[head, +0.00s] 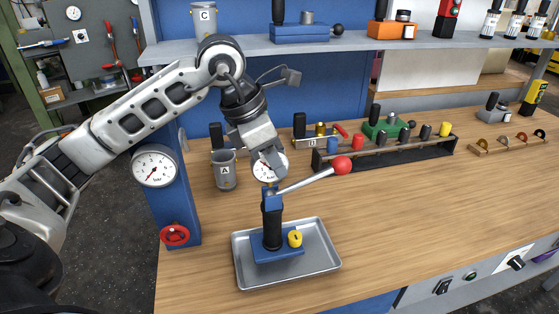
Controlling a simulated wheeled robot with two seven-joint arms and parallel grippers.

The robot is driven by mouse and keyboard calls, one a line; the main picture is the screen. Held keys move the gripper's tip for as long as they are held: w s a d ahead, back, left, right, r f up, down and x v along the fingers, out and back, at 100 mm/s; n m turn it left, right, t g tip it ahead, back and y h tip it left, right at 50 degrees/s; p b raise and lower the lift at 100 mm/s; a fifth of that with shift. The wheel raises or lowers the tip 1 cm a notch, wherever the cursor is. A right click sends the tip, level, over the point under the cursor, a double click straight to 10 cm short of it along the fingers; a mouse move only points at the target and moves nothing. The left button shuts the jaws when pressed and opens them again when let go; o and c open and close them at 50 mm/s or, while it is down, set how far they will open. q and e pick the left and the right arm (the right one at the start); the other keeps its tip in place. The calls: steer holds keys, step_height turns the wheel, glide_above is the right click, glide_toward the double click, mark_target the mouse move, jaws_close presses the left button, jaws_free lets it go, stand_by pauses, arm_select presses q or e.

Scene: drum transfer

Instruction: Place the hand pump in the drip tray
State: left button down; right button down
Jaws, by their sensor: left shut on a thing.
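The hand pump (272,230) has a blue base, a black upright cylinder, a yellow knob and a silver lever with a red ball end. It stands upright over the metal drip tray (322,262), its base within the tray's rim; I cannot tell whether it touches the tray floor. My left gripper (269,183) comes down from above and is shut on the top of the pump. A round gauge shows behind the fingers, which partly hide it. My right gripper is not in view.
A grey cup marked A (224,170) stands left of the gripper. A dark rack (400,157) with several coloured-top cylinders lies behind the lever's red ball. A blue post with a gauge (154,166) and a red handwheel (174,236) stands left.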

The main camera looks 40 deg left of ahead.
arm_select(q)
steer(key=shift+f+b, duration=0.45)
steer(key=shift+f, duration=0.8)
steer(key=shift+r, duration=0.1)
steer(key=shift+d+f+b, duration=0.1)
steer(key=shift+f+b, duration=0.1)
steer(key=shift+b, duration=0.1)
steer(key=c, duration=1.3)
jaws_free()
steer(key=shift+s+f, duration=0.1)
steer(key=v, duration=1.1)
steer(key=shift+r+p, duration=0.3)
steer(key=shift+p, duration=0.05)
steer(key=shift+r, duration=0.35)
